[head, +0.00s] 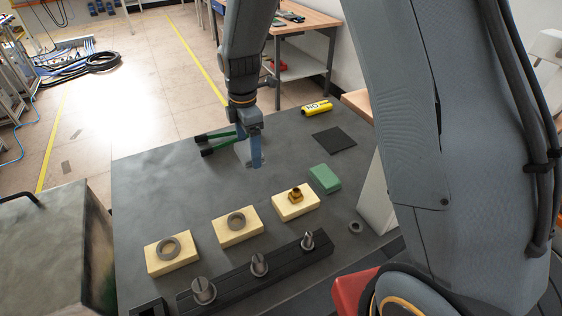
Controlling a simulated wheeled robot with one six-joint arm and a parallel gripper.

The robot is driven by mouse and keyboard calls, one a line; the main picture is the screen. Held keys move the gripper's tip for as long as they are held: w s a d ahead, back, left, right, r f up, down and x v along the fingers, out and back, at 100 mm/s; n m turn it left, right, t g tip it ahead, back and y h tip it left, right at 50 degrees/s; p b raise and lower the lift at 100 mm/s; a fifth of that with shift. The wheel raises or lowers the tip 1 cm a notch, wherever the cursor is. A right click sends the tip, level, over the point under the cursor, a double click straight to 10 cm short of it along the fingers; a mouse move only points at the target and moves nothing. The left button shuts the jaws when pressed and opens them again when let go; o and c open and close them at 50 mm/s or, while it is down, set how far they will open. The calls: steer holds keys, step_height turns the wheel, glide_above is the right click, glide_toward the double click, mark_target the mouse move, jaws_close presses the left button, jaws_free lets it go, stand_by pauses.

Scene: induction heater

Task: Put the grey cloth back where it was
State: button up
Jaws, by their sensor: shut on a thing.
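My gripper (256,160) points down over the middle of the dark grey bench top, behind the row of pale blocks. A flat dark grey square (334,139) lies on the bench to the right of my gripper.
A green-handled tool (221,135) lies just left of my gripper. A yellow cylinder (317,107) lies at the back edge. A green block (325,178), pale blocks (173,266) with rings and a fitting, and a black rail (228,290) with metal pieces stand in front.

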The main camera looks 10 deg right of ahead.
steer(key=r+b, duration=0.1)
steer(key=b, duration=0.6)
glide_above(284, 155)
steer(key=shift+f+p, duration=0.9)
steer(key=shift+f, duration=3.7)
steer(key=shift+f, duration=0.2)
steer(key=o, duration=1.1)
steer(key=shift+r, duration=0.1)
step_height(284, 155, up, 12)
steer(key=b, duration=0.3)
steer(key=shift+d+r, duration=0.1)
